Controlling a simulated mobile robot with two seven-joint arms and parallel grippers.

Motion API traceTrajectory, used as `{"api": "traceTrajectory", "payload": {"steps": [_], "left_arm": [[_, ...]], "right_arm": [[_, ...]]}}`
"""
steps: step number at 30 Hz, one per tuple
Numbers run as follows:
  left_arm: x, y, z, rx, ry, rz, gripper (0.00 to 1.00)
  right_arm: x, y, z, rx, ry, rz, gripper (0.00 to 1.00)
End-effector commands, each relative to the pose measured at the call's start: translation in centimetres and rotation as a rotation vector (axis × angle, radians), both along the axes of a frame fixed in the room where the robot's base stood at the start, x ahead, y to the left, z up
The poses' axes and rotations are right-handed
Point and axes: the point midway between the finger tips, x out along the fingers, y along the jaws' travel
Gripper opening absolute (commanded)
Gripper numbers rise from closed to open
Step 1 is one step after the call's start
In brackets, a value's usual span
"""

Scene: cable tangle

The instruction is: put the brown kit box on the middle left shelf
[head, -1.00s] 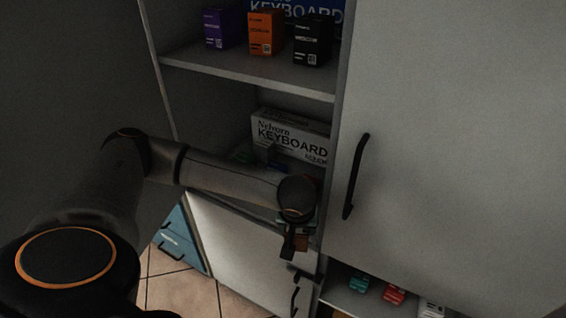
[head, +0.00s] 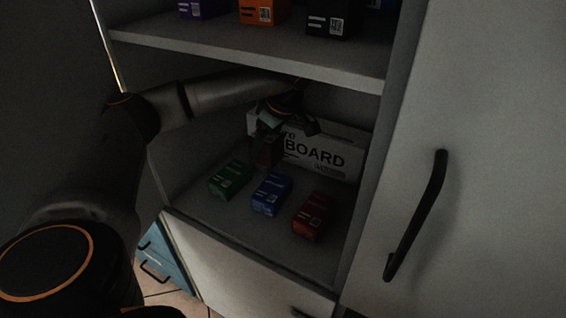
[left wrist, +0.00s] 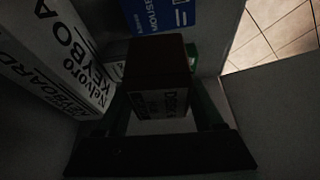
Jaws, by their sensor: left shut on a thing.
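My left gripper (head: 284,122) is inside the middle left shelf compartment, shut on the dark brown kit box (head: 267,151). In the left wrist view the brown box (left wrist: 158,65) sits between the fingers, very dark, with its label side towards the camera. In the head view the box hangs in front of the white keyboard box, behind the green and blue boxes; the gripper partly hides it. I cannot tell whether it touches the shelf. The middle left shelf (head: 240,225) has bare board at its front. My right gripper is not in view.
A green box (head: 230,180), a blue box (head: 271,194) and a red box (head: 313,216) stand in a row on this shelf. The white keyboard box (head: 345,155) stands behind. The upper shelf board (head: 240,50) is close above my arm. A closed door (head: 480,150) is at right.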

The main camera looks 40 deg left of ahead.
Motion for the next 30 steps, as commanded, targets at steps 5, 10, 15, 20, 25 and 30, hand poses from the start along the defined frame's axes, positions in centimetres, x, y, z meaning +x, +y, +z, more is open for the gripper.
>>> {"api": "traceTrajectory", "payload": {"steps": [5,10,15,20,25,30], "left_arm": [[0.1,0.2,0.2,-0.001,-0.001,0.056,0.00],[2.1,-1.6,-1.0,-0.001,0.001,0.058,0.00],[5.2,-4.2,-2.8,-0.001,0.001,0.058,0.00],[7.7,-6.3,-5.3,0.000,0.004,0.060,0.00],[9.5,-7.7,-8.1,0.000,0.000,0.060,0.00],[10.2,-8.2,-9.0,0.000,-0.001,0.060,0.00]], "right_arm": [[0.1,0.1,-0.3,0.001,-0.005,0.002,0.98],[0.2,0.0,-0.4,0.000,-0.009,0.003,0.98],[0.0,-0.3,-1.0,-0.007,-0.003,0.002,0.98],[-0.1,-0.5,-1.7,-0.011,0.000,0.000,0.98],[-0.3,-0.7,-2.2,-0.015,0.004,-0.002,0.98],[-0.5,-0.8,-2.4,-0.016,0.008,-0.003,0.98]]}}
